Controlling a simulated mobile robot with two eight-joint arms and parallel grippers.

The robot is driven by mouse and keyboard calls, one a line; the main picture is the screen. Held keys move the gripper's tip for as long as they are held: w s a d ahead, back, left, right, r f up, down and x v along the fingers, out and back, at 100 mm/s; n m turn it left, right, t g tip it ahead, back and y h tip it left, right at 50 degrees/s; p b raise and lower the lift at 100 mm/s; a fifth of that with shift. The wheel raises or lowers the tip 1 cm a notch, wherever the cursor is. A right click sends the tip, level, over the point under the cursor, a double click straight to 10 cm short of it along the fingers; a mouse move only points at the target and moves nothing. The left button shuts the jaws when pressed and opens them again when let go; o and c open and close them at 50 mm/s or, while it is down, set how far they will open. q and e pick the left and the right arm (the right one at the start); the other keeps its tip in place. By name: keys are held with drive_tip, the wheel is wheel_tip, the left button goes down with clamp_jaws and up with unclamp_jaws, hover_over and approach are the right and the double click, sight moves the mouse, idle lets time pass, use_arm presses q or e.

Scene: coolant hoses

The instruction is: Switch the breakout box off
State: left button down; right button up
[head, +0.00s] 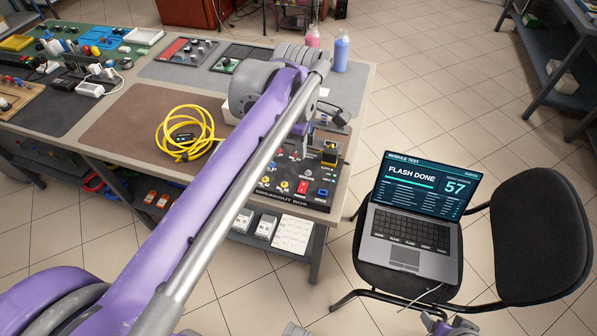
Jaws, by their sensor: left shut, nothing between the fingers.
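The black breakout box (318,203) sits at the right front corner of the workbench, its panel facing up. Its red rocker switch (302,187) shows near the front edge, beside yellow and blue fittings. I cannot tell which way the switch is set. My left arm crosses the bench and covers the left part of the box. My left gripper (307,148) points down over the back part of the box. It is shut and empty; its fingertips are small and partly hidden, so I cannot tell if they touch the panel.
A coiled yellow cable (160,136) lies left of the box. Pink (313,38) and blue (341,52) bottles stand at the bench's back corner. A laptop (413,212) reading "FLASH DONE" and "57" rests on a black chair (535,240) to the right.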

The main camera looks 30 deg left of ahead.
sight(304, 184)
use_arm(q)
drive_tip(key=shift+d, duration=0.25)
drive_tip(key=f, duration=0.4)
drive_tip(key=w+f+b, duration=0.1)
drive_tip(key=f, duration=0.9)
drive_tip(key=shift+w+a, duration=0.25)
drive_tip(key=shift+w, duration=0.05)
drive_tip(key=shift+b, duration=0.3)
